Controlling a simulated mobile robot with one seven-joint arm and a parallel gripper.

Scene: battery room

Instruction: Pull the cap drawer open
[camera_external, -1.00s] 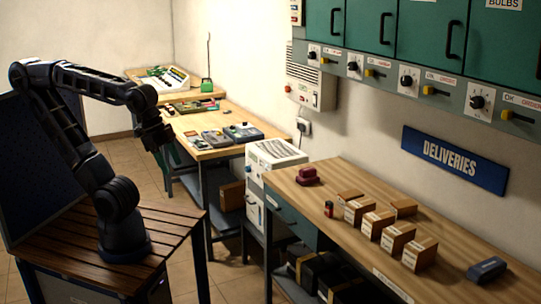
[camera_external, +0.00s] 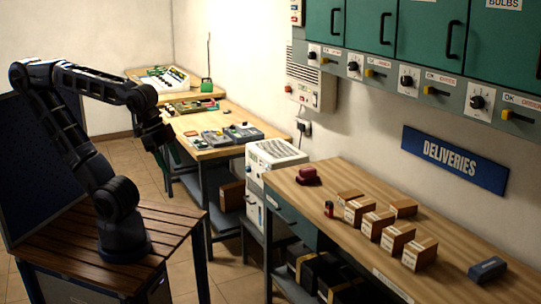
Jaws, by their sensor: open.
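A teal drawer front (camera_external: 290,219) with a small handle sits under the left end of the deliveries bench and looks shut. A white cabinet (camera_external: 253,204) just left of it also has a front with a dark handle. I cannot read which of these is the cap drawer. My gripper (camera_external: 160,150) hangs from the raised arm on the left, pointing down, open and empty. It is well apart from both fronts, in front of the middle table. Its fingertips are dark and small in this view.
The deliveries bench (camera_external: 330,178) carries several small cartons, a red object (camera_external: 307,175) and a dark block (camera_external: 487,270). Black boxes (camera_external: 318,272) stand beneath it. The middle table (camera_external: 207,153) holds trays. Open tiled floor (camera_external: 225,262) lies between my base and the bench.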

